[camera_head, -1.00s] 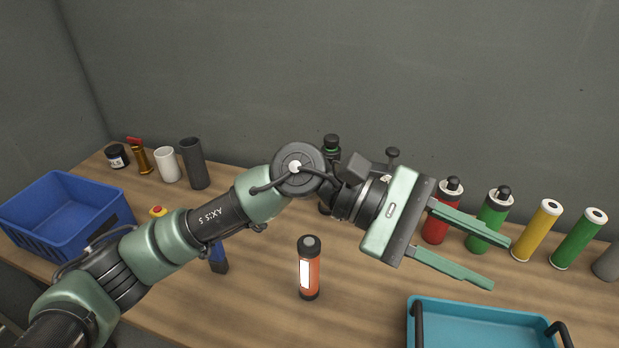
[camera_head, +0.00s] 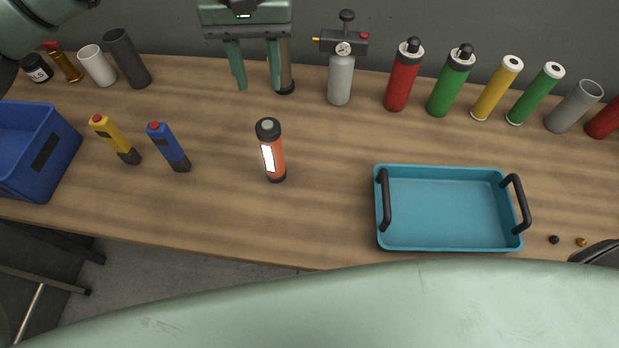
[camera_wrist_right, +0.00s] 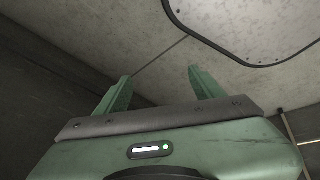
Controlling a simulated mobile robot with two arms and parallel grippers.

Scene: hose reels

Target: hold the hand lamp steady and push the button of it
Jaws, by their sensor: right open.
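The hand lamp (camera_head: 271,150) seems to be the orange cylinder with a white light panel and a dark cap. It stands upright on the wooden bench, and nothing touches it. The top of its cap is rounded and grey; a separate button is too small to make out. My left gripper (camera_head: 255,88) is open and empty, fingers pointing down, behind the lamp near the bench's back. My right gripper (camera_wrist_right: 159,76) is open and empty in the right wrist view, with bare floor or wall beyond; the head view does not clearly show it.
A teal tray (camera_head: 448,248) with black handles lies right of the lamp. Yellow (camera_head: 115,139) and blue (camera_head: 168,147) red-topped tools stand left, beside a blue bin (camera_head: 40,150). A gauge canister (camera_head: 341,78) and several bottles and tubes line the back. Bench around the lamp is clear.

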